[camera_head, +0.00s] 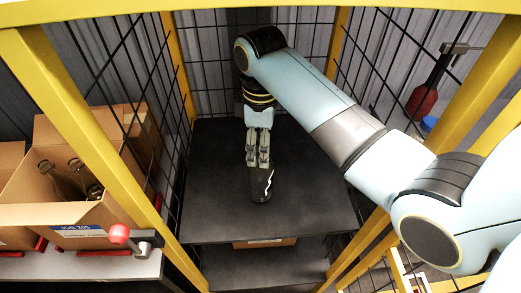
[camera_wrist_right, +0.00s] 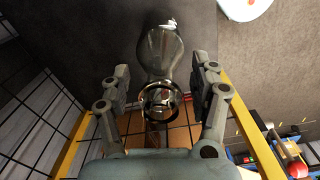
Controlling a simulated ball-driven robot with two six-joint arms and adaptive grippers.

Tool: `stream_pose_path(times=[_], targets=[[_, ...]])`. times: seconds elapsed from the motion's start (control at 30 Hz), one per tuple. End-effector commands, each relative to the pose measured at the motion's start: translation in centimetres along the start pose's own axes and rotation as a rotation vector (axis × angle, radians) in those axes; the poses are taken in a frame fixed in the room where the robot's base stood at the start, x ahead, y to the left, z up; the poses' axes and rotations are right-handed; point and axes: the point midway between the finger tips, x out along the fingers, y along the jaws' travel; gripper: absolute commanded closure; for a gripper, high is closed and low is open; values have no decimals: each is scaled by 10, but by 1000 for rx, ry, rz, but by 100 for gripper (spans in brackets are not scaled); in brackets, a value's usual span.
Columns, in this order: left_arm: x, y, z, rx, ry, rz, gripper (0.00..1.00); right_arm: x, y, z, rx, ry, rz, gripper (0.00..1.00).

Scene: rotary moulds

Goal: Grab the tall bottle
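A dark glass bottle (camera_head: 262,188) is on the black table inside the yellow-framed cage, just below my right gripper (camera_head: 258,160) in the head view. In the right wrist view the bottle (camera_wrist_right: 165,55) shows as grey, see-through glass, with its round mouth towards the camera. My right gripper's fingers (camera_wrist_right: 161,88) are apart on either side of it, with a visible gap on each side. Whether the bottle stands or lies I cannot tell for sure. My left gripper is not in view.
Black mesh walls and yellow posts (camera_head: 180,90) close in on the black table (camera_head: 215,205). A cardboard box (camera_head: 110,215) with several bottles stands outside on the left. A red bottle-like object (camera_head: 422,100) is at the right, beyond the mesh. The table around the bottle is clear.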

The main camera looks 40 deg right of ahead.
Motion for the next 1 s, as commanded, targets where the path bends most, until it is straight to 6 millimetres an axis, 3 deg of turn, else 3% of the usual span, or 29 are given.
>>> stream_pose_path(times=[0.07,0.47,1.0], targets=[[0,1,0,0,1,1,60,0,0,0,0,0,0,47],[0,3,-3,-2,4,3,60,0,0,0,0,0,0,99],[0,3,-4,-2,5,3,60,-3,2,-1,1,1,2,100]])
